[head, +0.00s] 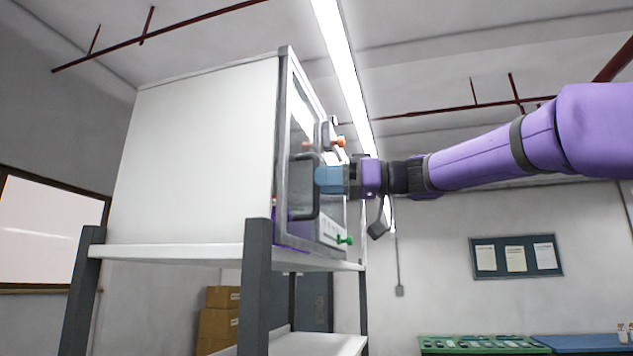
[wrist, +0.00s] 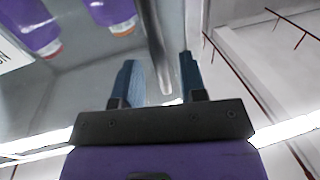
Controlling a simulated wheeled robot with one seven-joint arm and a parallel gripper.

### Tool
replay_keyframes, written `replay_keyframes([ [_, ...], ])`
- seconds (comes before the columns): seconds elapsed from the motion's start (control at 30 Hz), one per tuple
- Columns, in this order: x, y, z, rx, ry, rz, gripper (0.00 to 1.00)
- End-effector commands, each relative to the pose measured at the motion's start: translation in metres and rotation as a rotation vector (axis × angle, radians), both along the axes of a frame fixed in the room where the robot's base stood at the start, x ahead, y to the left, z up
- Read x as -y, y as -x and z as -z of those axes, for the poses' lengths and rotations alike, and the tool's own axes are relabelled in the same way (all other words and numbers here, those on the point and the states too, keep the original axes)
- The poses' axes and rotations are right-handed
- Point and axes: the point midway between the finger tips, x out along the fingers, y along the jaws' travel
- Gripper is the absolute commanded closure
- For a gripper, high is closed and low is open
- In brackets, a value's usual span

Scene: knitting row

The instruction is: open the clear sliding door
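The clear sliding door (head: 300,135) is on the right-facing front of a white cabinet (head: 195,160) in the head view. A dark upright handle (head: 293,187) stands out from it. My gripper (head: 320,180) reaches in from the right, its blue fingers at the handle. In the wrist view, my gripper (wrist: 158,65) has its two fingers apart, with the grey handle bar (wrist: 155,45) running between their tips. Gaps seem to show on both sides of the bar; contact is not clear. The door's far edge is partly hidden by my gripper.
The cabinet stands on a shelf rack with dark posts (head: 256,290). Purple containers (wrist: 110,12) with red and orange caps show at the wrist view's upper left. Cardboard boxes (head: 218,322) sit below, behind the rack. A green-topped bench (head: 480,347) is at lower right.

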Motion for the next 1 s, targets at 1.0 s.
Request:
replay_keyframes([
  [1.0,-0.021,-0.004,0.0,-0.001,0.001,0.001,1.0],
])
